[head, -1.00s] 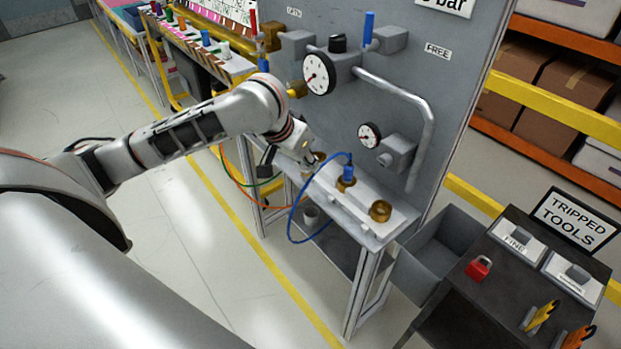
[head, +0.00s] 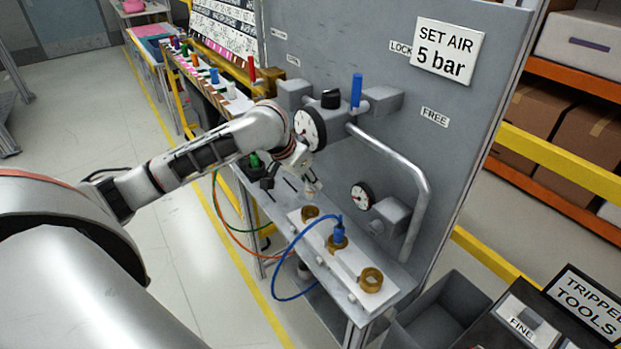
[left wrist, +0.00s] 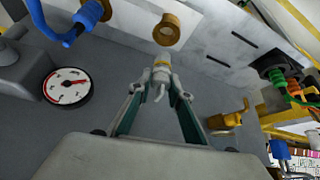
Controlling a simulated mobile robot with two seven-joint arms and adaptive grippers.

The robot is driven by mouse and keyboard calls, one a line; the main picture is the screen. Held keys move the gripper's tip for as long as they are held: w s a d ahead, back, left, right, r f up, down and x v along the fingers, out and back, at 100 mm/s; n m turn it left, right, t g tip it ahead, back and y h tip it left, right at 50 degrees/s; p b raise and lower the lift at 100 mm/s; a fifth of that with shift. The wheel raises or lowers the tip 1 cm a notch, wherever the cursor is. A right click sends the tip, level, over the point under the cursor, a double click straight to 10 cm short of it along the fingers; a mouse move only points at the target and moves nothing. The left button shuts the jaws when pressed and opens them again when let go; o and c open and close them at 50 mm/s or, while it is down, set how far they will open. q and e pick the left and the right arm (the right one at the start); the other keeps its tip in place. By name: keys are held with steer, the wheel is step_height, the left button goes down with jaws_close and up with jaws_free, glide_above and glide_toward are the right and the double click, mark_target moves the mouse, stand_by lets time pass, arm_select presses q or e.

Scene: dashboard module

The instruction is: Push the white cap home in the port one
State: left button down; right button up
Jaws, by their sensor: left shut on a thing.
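My left gripper (head: 312,186) is above and just behind the first brass port ring (head: 310,213) on the pale bench block. In the left wrist view its two dark fingers (left wrist: 161,97) are shut on a small white cap (left wrist: 162,72) with a yellowish band. The empty-looking brass ring (left wrist: 167,28) lies beyond the cap, with a gap showing between them. The head view barely shows the cap. A blue plug (head: 338,232) with a blue hose sits in the middle ring. My right gripper is not in view.
A grey panel stands behind the bench, with a large gauge (head: 309,129), a small gauge (head: 362,195) and a bent grey pipe (head: 411,170). The blue hose (head: 283,262) loops in front of the bench. A grey bin (head: 437,312) stands at the right.

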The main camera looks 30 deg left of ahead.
arm_select(q)
glide_toward(314, 209)
steer(key=shift+w+r+x, duration=0.1)
steer(key=shift+w+x, duration=0.1)
steer(key=shift+x, duration=1)
steer(key=shift+w+r+x, duration=0.15)
steer(key=shift+w+x, duration=0.05)
steer(key=shift+x, duration=1.05)
steer(key=shift+d+f+b, duration=0.15)
steer(key=shift+f+b, duration=0.15)
steer(key=shift+f, duration=0.5)
stand_by(0.9)
steer(key=c, duration=1.8)
jaws_free()
